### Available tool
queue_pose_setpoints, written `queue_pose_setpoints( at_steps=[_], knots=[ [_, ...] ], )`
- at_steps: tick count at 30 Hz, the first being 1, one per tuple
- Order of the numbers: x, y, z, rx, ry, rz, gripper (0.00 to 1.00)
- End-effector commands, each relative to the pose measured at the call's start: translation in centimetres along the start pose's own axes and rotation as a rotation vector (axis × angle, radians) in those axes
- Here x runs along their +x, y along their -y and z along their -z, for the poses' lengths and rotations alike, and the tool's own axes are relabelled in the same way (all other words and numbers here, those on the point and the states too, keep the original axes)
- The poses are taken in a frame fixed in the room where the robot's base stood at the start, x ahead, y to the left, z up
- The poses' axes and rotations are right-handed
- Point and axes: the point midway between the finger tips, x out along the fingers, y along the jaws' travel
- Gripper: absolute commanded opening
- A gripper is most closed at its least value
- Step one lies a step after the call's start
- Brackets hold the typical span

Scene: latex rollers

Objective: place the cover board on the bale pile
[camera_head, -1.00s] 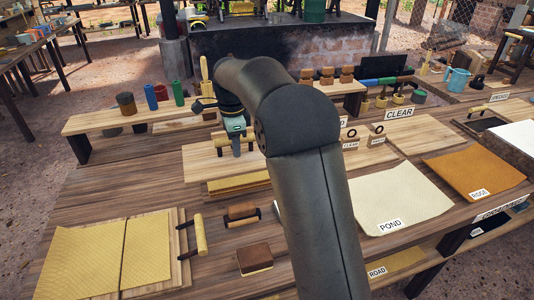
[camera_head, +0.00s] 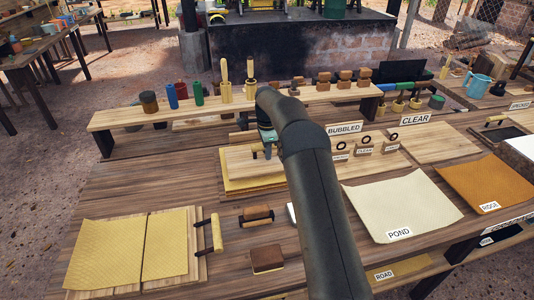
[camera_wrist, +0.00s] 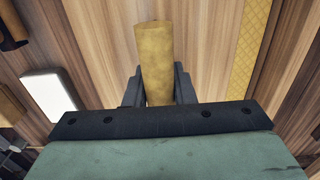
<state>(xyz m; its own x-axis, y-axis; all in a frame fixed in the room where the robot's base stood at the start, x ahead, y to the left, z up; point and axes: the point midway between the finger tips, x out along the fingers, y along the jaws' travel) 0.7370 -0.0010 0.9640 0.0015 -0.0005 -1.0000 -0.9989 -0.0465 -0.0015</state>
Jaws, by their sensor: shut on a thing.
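The cover board (camera_head: 240,160) is a pale wooden board over the yellow bale pile (camera_head: 250,187), whose yellow edges show at its left and front. My gripper (camera_head: 267,153) is above the board. In the wrist view my gripper (camera_wrist: 158,88) is shut on the board's tan round handle (camera_wrist: 155,45). The pile's quilted yellow strip (camera_wrist: 254,45) shows beyond the board's right edge there. I cannot tell whether the board rests on the pile or hovers just above it. My arm hides the board's right part.
A raised shelf (camera_head: 225,106) with jars and tools stands behind. Yellow sheets (camera_head: 130,250) lie at the front left, near a roller (camera_head: 216,232) and a brown-topped block (camera_head: 267,258). A cream sheet (camera_head: 400,204) marked POND lies right of my arm. BUBBLED and CLEAR signs stand behind it.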

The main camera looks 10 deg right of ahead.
Motion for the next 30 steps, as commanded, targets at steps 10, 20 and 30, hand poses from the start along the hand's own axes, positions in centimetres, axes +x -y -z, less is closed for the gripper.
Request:
queue_pose_setpoints(
  at_steps=[10, 20, 30],
  knots=[
    [2.1, -0.1, -0.1, 0.000, 0.001, 0.001, 0.00],
    [2.5, -0.1, -0.1, 0.000, 0.001, -0.001, 0.45],
    [1.7, -0.1, -0.1, 0.000, 0.001, 0.000, 0.45]
  ],
)
